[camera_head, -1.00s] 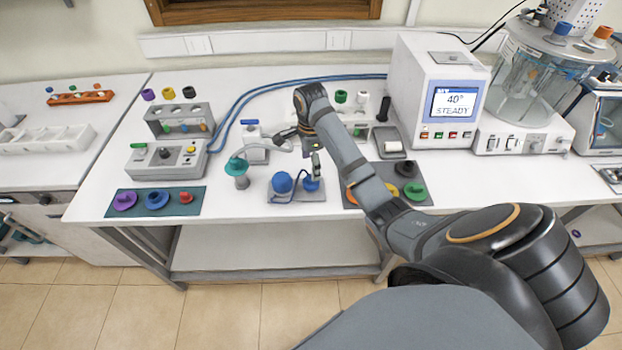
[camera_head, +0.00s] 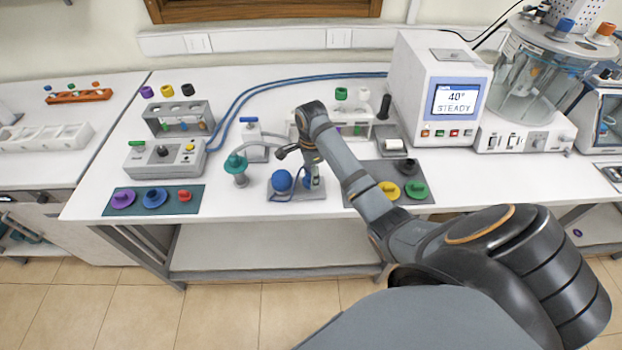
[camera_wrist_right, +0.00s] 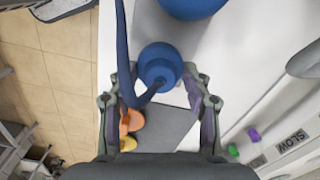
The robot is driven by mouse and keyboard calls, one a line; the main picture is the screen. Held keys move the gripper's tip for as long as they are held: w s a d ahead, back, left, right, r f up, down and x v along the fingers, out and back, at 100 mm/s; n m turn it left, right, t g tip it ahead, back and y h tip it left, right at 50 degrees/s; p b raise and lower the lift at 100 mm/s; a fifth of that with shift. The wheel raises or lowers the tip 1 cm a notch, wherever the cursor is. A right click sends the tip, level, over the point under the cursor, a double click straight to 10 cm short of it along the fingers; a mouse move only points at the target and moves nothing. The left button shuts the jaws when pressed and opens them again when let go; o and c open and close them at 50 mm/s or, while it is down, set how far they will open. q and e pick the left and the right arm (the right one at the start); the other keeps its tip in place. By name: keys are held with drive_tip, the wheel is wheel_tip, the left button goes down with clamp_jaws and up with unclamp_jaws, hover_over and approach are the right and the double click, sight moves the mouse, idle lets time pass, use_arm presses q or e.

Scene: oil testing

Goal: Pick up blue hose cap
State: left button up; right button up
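Two round blue pieces joined by a blue hose sit on a small grey plate (camera_head: 283,195) at the front middle of the bench. The right-hand one, the blue hose cap (camera_head: 307,180), is partly hidden by my right gripper (camera_head: 313,182). In the right wrist view the cap (camera_wrist_right: 160,68) lies between the tips of my right gripper (camera_wrist_right: 160,75), whose fingers are spread on either side of it. I cannot tell whether they touch it. The other blue piece (camera_head: 281,180) is just left of it; it also shows at the top of the right wrist view (camera_wrist_right: 192,6). My left gripper is not in view.
A teal-topped piece (camera_head: 235,164) stands left of the plate. A dark mat (camera_head: 375,172) with yellow and green caps lies to the right. A teal mat (camera_head: 180,206) with purple, blue and red caps lies far left. The front bench edge is close.

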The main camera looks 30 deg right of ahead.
drive_tip(key=c, duration=0.3)
drive_tip(key=shift+c, duration=0.2)
drive_tip(key=shift+r, duration=0.15)
